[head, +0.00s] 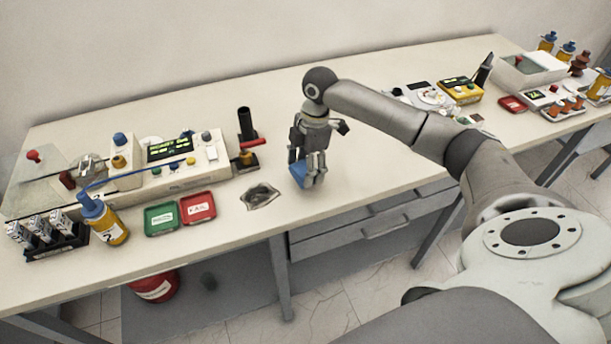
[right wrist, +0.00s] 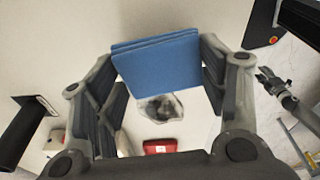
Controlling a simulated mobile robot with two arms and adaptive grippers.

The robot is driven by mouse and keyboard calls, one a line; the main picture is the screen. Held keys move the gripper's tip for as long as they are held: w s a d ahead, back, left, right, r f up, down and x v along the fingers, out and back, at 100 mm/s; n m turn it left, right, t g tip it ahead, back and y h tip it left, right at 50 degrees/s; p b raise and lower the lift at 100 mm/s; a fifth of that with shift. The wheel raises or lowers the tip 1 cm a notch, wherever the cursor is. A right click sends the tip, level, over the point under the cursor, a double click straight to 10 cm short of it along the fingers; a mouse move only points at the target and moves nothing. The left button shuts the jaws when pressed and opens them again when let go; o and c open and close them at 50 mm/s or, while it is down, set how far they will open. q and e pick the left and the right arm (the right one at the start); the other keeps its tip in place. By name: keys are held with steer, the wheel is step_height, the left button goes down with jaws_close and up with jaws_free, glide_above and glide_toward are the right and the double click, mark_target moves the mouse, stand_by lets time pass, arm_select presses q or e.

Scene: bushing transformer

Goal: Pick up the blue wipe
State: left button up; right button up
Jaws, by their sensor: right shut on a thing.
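The blue wipe (right wrist: 158,68) is a folded blue rectangle between the fingers of my right gripper in the right wrist view. In the head view my right gripper (head: 307,181) points down over the bench, and a small part of the wipe (head: 298,173) shows between its fingers. The gripper is shut on the wipe. I cannot tell whether the wipe still touches the bench top.
A crumpled grey patch (head: 260,196) lies left of my right gripper. Green (head: 161,219) and red (head: 198,208) trays, a black post (head: 246,124) and a test unit (head: 170,160) stand farther left. Bench space right of the gripper is clear.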

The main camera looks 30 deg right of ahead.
steer(key=s+a+r+b, duration=0.2)
steer(key=s+a+r, duration=0.6)
steer(key=s, duration=0.3)
steer(key=shift+s+a+r, duration=0.15)
steer(key=shift+r, duration=0.75)
